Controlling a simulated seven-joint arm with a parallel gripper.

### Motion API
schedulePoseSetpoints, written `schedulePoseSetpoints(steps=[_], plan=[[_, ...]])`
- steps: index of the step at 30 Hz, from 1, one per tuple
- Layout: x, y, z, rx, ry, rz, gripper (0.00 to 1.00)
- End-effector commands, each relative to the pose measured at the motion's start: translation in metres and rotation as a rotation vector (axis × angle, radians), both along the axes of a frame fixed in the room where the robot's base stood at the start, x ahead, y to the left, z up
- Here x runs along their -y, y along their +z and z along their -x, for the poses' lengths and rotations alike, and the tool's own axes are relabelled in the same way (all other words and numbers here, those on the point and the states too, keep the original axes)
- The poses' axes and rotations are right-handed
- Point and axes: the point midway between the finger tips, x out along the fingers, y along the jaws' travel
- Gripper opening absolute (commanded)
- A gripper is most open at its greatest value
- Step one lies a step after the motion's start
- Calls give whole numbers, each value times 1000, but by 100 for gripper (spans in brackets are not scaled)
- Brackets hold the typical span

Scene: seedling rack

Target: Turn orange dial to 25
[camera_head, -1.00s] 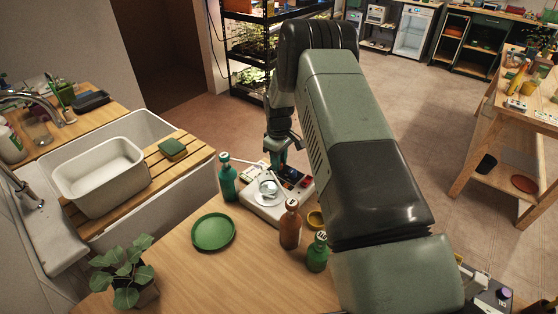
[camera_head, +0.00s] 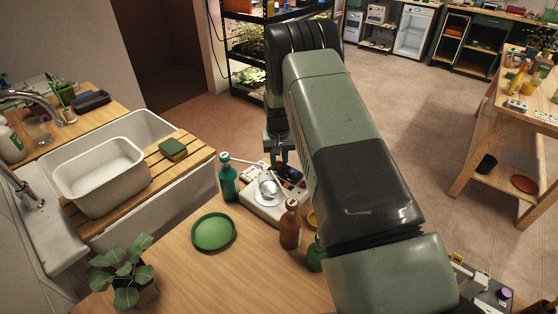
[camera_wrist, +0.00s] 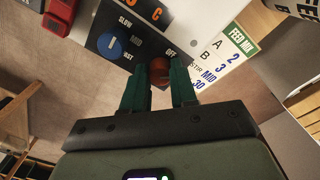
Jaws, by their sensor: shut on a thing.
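The orange dial (camera_wrist: 159,66) sits on the dark panel of a white device (camera_head: 262,210), beside the word OFF. In the wrist view my gripper (camera_wrist: 158,78) has its two green fingers on either side of the dial and is shut on it. The fingers hide part of the dial, and I cannot read its pointer or scale. A blue dial (camera_wrist: 111,45) with SLOW, MID and FAST marks is to the left on the same panel. In the head view my gripper (camera_head: 278,155) is over the device's far side, and the orange dial cannot be made out there.
A card (camera_wrist: 228,60) headed FEED MIX lies right of the panel. A teal bottle (camera_head: 228,180) stands left of the device, and a brown bottle (camera_head: 290,228) in front. A green plate (camera_head: 213,232) lies on the table. My arm covers the right side.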

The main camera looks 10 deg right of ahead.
Motion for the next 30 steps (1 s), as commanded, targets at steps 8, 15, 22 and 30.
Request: schedulePoseSetpoints(steps=[8, 15, 22, 30], plan=[[1, -1, 1, -6, -101, 2, 0], [0, -1, 2, -7, -126, 1, 0], [0, -1, 2, -8, -126, 1, 0], [0, -1, 1, -6, -125, 1, 53]])
